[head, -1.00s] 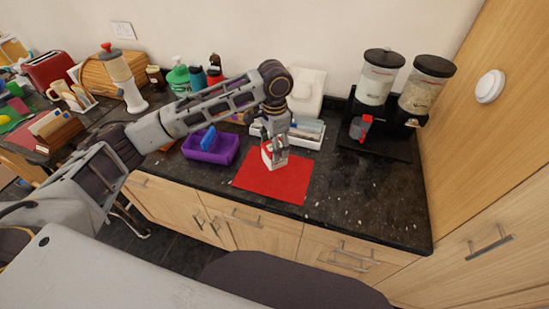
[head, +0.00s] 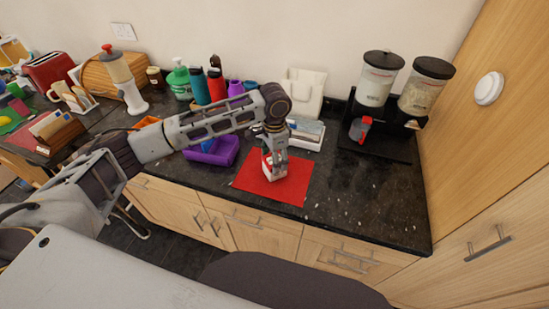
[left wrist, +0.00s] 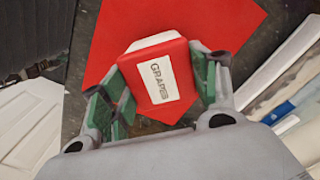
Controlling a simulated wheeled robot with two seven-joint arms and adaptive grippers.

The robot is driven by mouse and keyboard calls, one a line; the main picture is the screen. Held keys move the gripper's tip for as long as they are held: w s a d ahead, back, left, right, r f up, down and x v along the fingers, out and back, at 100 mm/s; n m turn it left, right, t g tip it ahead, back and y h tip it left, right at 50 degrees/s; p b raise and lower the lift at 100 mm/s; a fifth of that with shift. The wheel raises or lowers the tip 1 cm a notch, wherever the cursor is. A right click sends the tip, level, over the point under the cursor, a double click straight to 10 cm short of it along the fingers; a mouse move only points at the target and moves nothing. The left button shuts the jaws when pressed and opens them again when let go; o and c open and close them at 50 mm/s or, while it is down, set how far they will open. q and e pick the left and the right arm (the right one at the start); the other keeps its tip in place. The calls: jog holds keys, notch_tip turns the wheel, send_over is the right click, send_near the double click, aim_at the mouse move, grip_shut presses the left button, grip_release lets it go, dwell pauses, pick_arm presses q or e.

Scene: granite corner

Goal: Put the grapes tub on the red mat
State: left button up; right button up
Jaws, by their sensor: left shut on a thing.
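The grapes tub (left wrist: 158,75) has a red lid with a white label reading GRAPES in the left wrist view. In the head view the small white tub (head: 273,172) is at the red mat, mostly covered by the gripper. My left gripper (head: 274,163) points down and is shut on the tub, with its green-padded fingers (left wrist: 160,92) on either side of it. The red mat (head: 289,189) lies flat on the dark counter. I cannot tell whether the tub's base touches the mat. My right gripper is not in view.
A purple bin (head: 222,152) stands left of the mat. A white tray (head: 306,136) is behind it. Two cereal dispensers (head: 379,78) stand at the back right. The counter right of the mat (head: 365,200) is free.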

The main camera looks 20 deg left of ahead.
pick_arm(q)
jog(key=shift+f, duration=0.1)
dwell(0.3)
jog(key=o, duration=1.1)
notch_tip(320, 180, up, 12)
jog(key=shift+r+b, duration=0.1)
jog(key=shift+b, duration=0.3)
dwell(0.3)
